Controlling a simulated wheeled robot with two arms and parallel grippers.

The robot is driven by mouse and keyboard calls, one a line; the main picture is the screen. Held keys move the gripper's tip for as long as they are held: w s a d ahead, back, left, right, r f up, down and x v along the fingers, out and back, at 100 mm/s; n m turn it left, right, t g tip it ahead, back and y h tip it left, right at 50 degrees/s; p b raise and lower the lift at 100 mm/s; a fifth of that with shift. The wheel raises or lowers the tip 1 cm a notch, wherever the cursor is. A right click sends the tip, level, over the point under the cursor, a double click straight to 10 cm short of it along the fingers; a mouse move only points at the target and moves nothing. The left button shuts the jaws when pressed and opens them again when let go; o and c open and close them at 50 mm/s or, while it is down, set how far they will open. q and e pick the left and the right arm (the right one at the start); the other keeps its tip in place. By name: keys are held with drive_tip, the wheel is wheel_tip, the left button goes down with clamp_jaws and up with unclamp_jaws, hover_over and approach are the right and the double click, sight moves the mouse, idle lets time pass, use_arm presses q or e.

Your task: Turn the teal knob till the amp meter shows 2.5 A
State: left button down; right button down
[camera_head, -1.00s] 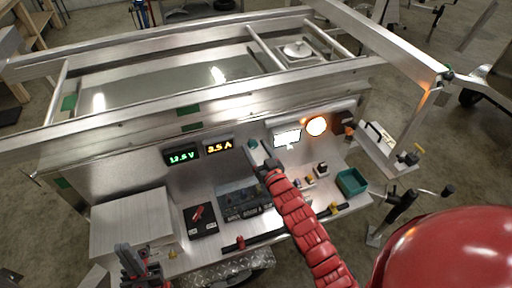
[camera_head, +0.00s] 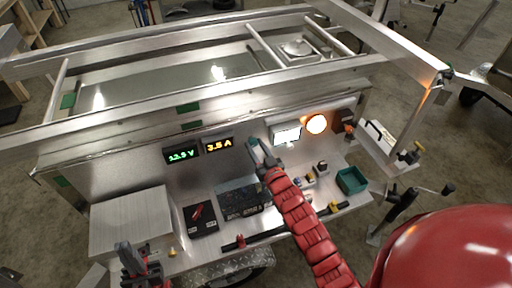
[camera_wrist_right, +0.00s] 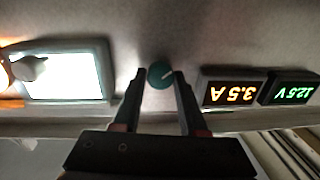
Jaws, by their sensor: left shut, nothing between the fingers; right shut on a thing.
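The teal knob (camera_wrist_right: 160,74) sits on the metal panel, with a pale pointer line on its face. It also shows in the head view (camera_head: 253,142), partly hidden by my right gripper. My right gripper (camera_wrist_right: 161,82) is shut on the knob, one fingertip on each side. The amp meter (camera_head: 218,146) has amber digits reading 3.5 A; it also shows upside down in the wrist view (camera_wrist_right: 230,93). My left gripper (camera_head: 132,262) is shut and empty at the lower left, away from the panel.
The green volt meter (camera_head: 182,155) is left of the amp meter. A lit white screen (camera_head: 287,136) and round orange lamp (camera_head: 317,124) are right of the knob. A teal bin (camera_head: 352,181) and a dark tray (camera_head: 199,217) stand on the bench below.

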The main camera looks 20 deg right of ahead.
drive_tip(key=n+b, duration=0.3)
drive_tip(key=shift+f, duration=0.2)
drive_tip(key=n+b, duration=0.1)
drive_tip(key=n, duration=0.1)
drive_tip(key=shift+r+n+b, duration=0.1)
drive_tip(key=shift+n+b, duration=0.2)
drive_tip(key=shift+b, duration=0.05)
drive_tip(key=shift+r+n+g+b, duration=0.1)
drive_tip(key=shift+n+g+b, duration=0.35)
drive_tip(key=shift+n, duration=0.85)
drive_tip(key=shift+a, duration=0.1)
drive_tip(key=shift+c, duration=2.3)
unclamp_jaws()
